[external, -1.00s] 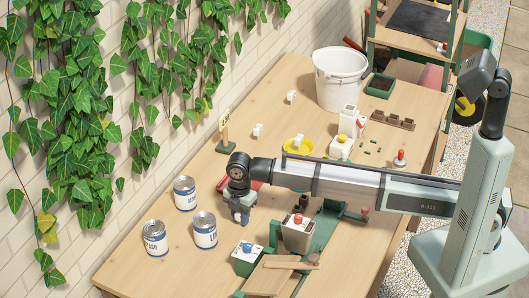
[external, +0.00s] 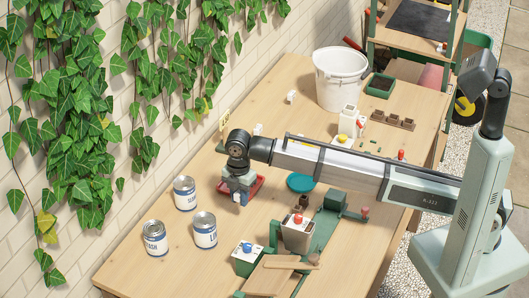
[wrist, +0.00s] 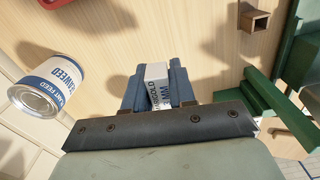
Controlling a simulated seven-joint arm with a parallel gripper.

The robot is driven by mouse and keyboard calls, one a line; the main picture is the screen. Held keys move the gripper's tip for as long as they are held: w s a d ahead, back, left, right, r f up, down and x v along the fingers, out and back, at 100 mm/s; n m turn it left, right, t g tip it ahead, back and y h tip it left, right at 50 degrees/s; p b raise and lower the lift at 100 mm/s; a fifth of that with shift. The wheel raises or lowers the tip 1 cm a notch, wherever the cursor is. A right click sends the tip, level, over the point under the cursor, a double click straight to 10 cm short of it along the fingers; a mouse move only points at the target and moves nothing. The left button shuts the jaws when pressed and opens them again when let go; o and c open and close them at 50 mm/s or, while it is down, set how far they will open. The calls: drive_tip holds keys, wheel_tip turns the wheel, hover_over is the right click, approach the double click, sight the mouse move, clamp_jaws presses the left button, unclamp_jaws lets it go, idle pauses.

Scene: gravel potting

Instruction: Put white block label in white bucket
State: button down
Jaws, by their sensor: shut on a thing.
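The white bucket (external: 340,80) stands upright at the far end of the table in the external view. My gripper (external: 241,198) is over the left half of the table, well apart from the bucket. In the wrist view my gripper (wrist: 155,92) is shut on a small white block label (wrist: 157,72) with dark printed lettering. The block's lower part is hidden between the blue fingers. In the external view I cannot make the held block out clearly. Other small white blocks (external: 291,97) lie on the table toward the bucket.
Three labelled cans (external: 205,231) stand at left; one can (wrist: 52,82) shows in the wrist view. A red tray (external: 259,184) is beside my gripper. A teal dish (external: 300,183), white bottle (external: 348,119) and green stand (external: 325,228) are right of it.

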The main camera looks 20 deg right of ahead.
drive_tip(key=shift+r, duration=0.9)
